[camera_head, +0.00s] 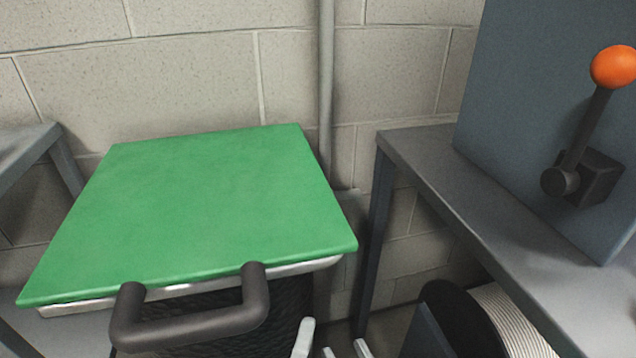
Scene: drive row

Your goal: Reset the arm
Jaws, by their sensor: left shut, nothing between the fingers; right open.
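My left gripper (303,338) shows at the bottom edge as a pale fingertip, shut and empty, just right of the bin's dark handle in the picture. My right gripper (345,351) shows lower, just right of it, as two pale fingertips spread apart with nothing visible between them. Only the tips of both grippers are in view; the rest of both arms is out of the picture. A black lever with an orange ball (614,66) stands tilted up to the right on a blue-grey panel, apart from both grippers.
A green-topped bin (210,205) with a dark handle (190,325) fills the left middle. A grey table (440,180) bears the panel (530,90) at the right. A spool of pale cable (510,320) sits below it. A pipe (326,90) runs up the block wall.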

